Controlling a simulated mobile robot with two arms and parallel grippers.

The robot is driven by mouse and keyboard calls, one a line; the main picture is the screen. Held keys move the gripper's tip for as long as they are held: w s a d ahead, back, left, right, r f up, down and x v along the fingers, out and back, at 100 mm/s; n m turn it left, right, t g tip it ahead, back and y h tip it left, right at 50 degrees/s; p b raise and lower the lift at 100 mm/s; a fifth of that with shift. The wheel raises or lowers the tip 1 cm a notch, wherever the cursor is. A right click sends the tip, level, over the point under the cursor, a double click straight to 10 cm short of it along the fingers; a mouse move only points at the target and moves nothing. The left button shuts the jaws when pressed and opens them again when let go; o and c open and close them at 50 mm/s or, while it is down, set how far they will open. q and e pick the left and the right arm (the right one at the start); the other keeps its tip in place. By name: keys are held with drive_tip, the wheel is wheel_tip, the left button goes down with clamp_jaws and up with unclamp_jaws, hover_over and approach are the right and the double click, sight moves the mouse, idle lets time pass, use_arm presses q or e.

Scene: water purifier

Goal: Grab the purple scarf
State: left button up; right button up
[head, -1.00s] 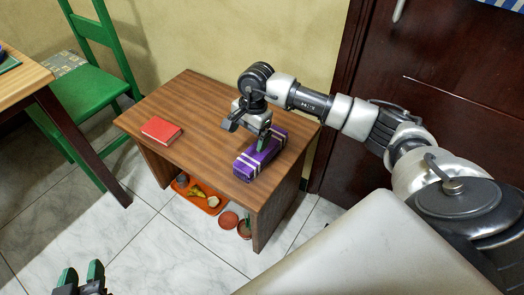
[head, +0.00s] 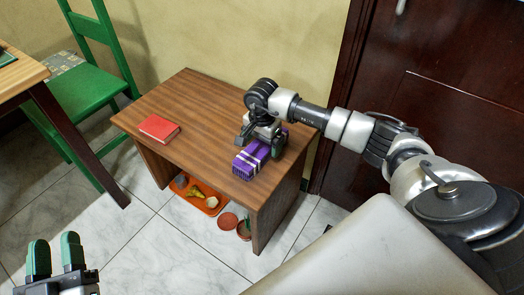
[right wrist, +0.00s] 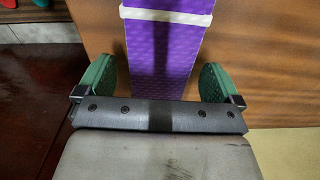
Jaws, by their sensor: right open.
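The purple scarf (head: 246,164) is a folded bundle with white bands, lying on the right part of the low wooden table. My right gripper (head: 264,143) is over the scarf's far end. In the right wrist view the scarf (right wrist: 168,45) runs between the two green fingers of my right gripper (right wrist: 155,78). The fingers are open, one on each side of it, with a gap on both sides. My left gripper (head: 55,248) is at the bottom left of the head view, above the floor, open and empty.
A red book (head: 159,129) lies on the table (head: 190,95), left of the scarf. Under the table are an orange tray (head: 210,206) with food and small pots (head: 228,221). A green chair (head: 95,95) stands at left, a dark door (head: 440,70) at right.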

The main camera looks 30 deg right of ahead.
use_arm(q)
drive_tip(key=shift+s+d+r+t+h, duration=0.1)
drive_tip(key=shift+s+r+t+h, duration=0.15)
drive_tip(key=shift+r+t, duration=0.25)
drive_tip(key=shift+s+r+t+h, duration=0.15)
drive_tip(key=shift+r+t+h, duration=0.1)
drive_tip(key=shift+r+t, duration=0.25)
use_arm(e)
drive_tip(key=shift+f, duration=1.1)
drive_tip(key=c, duration=1)
drive_tip(key=shift+r, duration=0.1)
drive_tip(key=shift+c, duration=0.2)
